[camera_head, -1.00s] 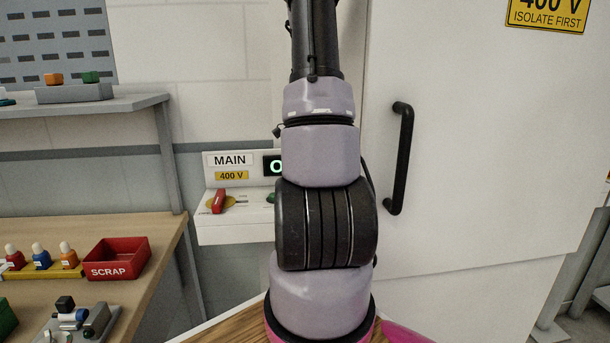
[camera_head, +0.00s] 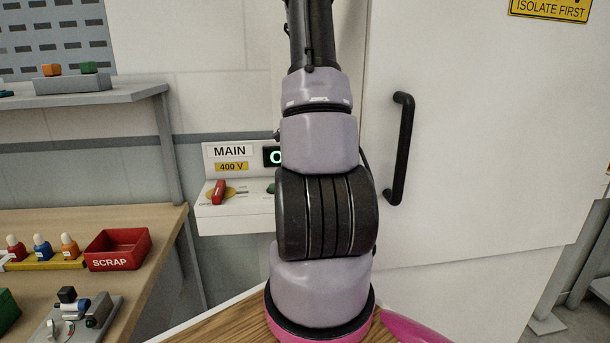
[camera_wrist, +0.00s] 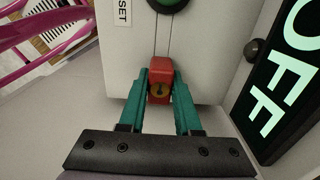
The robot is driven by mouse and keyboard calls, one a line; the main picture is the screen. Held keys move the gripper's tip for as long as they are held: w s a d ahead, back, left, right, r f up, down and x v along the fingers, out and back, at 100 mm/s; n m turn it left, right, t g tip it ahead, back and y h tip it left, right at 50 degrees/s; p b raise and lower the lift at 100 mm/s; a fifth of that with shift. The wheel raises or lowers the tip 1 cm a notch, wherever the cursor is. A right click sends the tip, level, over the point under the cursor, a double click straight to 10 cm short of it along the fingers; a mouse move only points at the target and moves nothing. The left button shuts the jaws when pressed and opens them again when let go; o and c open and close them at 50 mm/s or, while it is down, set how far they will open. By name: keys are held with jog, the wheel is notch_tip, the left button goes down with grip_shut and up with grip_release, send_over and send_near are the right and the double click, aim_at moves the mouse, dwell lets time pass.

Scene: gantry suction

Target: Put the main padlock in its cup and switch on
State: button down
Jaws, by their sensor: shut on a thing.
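In the head view the MAIN panel (camera_head: 210,220) carries a red switch handle (camera_head: 219,192) on a yellow disc. My arm hides the panel's right part and my gripper there. I cannot make out the padlock's cup.
A green button (camera_wrist: 167,3) lies near a RESET label in the wrist view. A white cabinet door with a black handle (camera_head: 402,150) stands right of my arm. At left, a wooden bench (camera_head: 160,222) holds a red SCRAP bin (camera_head: 117,250) and small parts; a grey shelf (camera_head: 130,94) is above.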

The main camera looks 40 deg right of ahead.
jog(key=c, duration=0.5)
grip_release()
jog(key=shift+f, duration=0.1)
notch_tip(320, 180, up, 11)
jog(key=shift+f, duration=0.1)
jog(key=shift+a, duration=0.1)
jog(key=shift+c, duration=0.5)
jog(key=w+a+n, duration=0.8)
jog(key=a+n, duration=0.1)
jog(key=a, duration=0.1)
jog(key=n, duration=0.9)
send_near(219, 185)
notch_tip(219, 185, down, 10)
jog(key=shift+s+r, duration=0.15)
jog(key=shift+r, duration=0.05)
